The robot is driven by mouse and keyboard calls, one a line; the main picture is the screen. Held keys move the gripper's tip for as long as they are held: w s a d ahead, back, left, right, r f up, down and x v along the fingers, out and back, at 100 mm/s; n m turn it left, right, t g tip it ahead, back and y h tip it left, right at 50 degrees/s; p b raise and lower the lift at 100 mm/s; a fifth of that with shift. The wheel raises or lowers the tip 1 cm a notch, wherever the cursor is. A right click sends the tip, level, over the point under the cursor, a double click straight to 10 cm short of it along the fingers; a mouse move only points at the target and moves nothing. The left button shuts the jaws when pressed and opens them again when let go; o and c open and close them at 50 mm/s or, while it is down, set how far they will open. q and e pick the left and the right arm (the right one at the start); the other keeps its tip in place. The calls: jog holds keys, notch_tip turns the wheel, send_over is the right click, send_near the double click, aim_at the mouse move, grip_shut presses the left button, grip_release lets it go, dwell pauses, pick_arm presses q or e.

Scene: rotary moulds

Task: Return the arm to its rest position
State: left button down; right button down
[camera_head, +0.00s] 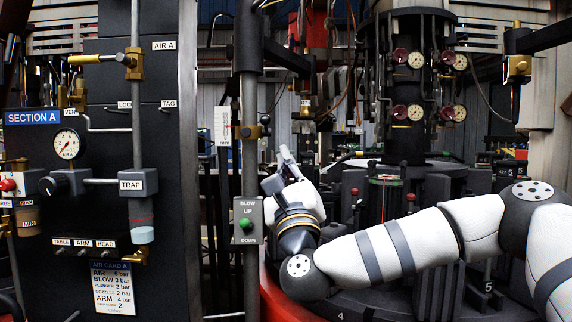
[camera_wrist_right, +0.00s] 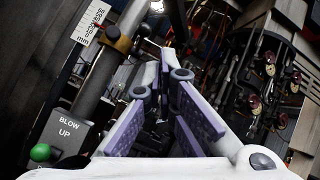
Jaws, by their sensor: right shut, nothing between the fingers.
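My right arm comes in from the right in the head view, and its gripper (camera_head: 286,156) points up and away beside the grey post with the blow box. In the right wrist view the gripper's fingers (camera_wrist_right: 165,62) come together at the tips, with nothing between them. The blow box (camera_head: 247,221), marked BLOW UP and DOWN, has a green knob and sits just left of the gripper. The box also shows at the lower left of the right wrist view (camera_wrist_right: 66,130). My left gripper is in neither view.
A dark panel (camera_head: 105,110) marked SECTION A with gauge, trap and valves stands at the left. The round mould table (camera_head: 350,304) with numbered stations lies under my right arm. A column with several gauges (camera_head: 408,140) stands behind it. A vertical post (camera_head: 249,120) rises close to the gripper.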

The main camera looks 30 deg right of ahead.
dwell(0.4)
